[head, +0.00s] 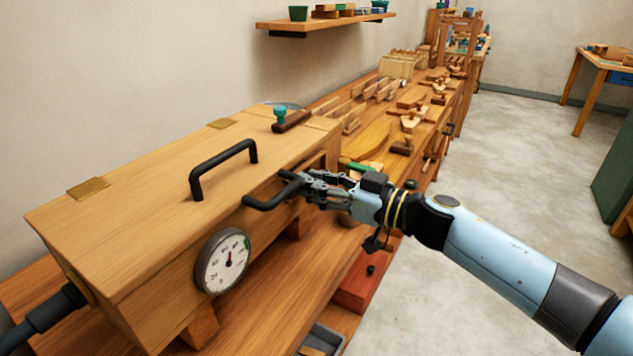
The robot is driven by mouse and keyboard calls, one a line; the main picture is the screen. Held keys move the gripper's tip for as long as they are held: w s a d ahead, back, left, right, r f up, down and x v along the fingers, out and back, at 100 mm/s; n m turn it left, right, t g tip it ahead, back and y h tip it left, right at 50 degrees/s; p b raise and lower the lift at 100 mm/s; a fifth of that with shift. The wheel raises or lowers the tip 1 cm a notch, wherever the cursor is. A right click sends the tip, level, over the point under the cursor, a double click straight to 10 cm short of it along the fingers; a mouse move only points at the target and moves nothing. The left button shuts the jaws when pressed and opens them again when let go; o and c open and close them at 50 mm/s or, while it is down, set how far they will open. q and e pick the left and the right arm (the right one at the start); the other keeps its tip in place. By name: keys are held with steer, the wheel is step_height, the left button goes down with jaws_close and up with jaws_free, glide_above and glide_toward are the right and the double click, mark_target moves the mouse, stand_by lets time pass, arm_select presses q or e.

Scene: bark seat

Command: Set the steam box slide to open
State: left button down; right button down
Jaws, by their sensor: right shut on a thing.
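The steam box (140,205) is a long light-wood box on the bench at the left. A dark wooden piece with a teal knob (280,115) sits on its top, near the far end; I cannot tell whether this is the slide. A black bar handle (265,201) sticks out from the box's front side. My right gripper (300,184) is at this handle's far end and is shut on it; the fingers hide part of the handle and the box wall behind. My left gripper is not in view.
A round gauge (222,262) is on the box's front, and a black lid handle (222,165) stands on top. A wooden shelf (325,25) hangs on the wall. Wooden tools and parts crowd the bench beyond the box. The floor (490,170) at the right is clear.

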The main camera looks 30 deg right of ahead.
steer(key=w+d, duration=0.1)
steer(key=d, duration=0.2)
steer(key=w+d, duration=0.1)
steer(key=shift+w+d+p, duration=0.3)
steer(key=shift+w+d, duration=0.05)
steer(key=shift+a+r, duration=0.1)
steer(key=c, duration=1.6)
jaws_free()
steer(key=o, duration=0.4)
steer(key=shift+o, duration=0.2)
